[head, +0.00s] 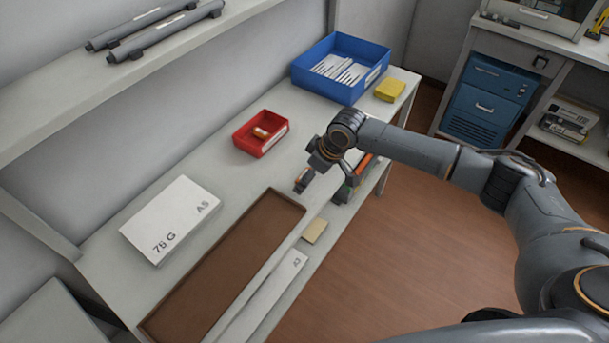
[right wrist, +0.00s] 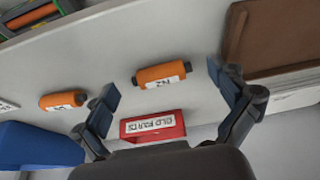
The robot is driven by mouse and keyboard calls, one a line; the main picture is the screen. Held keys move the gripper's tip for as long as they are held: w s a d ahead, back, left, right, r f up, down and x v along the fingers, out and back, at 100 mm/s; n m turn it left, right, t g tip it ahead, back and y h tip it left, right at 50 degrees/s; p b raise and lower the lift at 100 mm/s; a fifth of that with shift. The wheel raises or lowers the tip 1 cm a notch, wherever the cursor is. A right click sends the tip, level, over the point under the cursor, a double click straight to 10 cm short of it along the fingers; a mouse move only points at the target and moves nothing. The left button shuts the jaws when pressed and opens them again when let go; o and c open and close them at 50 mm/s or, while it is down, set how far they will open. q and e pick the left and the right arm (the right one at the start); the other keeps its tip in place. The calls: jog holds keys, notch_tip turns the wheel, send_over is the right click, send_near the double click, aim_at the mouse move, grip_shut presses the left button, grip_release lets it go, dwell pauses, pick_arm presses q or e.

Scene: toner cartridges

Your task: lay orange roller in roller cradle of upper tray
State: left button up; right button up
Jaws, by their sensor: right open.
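My right gripper (head: 322,162) is open and empty above the bench. In the right wrist view its two fingers (right wrist: 164,84) are spread, with an orange roller (right wrist: 160,75) labelled N2 showing between them, apart from both fingertips. One orange roller with dark ends (head: 304,180) lies just below the gripper in the head view. A second labelled orange roller (right wrist: 63,100) lies on the bench to the left in the right wrist view. A grey and orange unit (right wrist: 38,18) is partly cut off there; I cannot make out a roller cradle. My left gripper is not in view.
A red bin (head: 249,143) marked OLD PARTS holds a small orange item. A blue bin (head: 328,92), yellow block (head: 389,90), white paper pack (head: 165,225) and brown tray (head: 293,208) are on the bench. A shelf (head: 60,110) overhangs the left side. Bare bench surrounds the rollers.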

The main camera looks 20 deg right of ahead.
jog(key=shift+f, duration=0.2)
jog(key=c, duration=1.2)
jog(key=shift+r, duration=0.2)
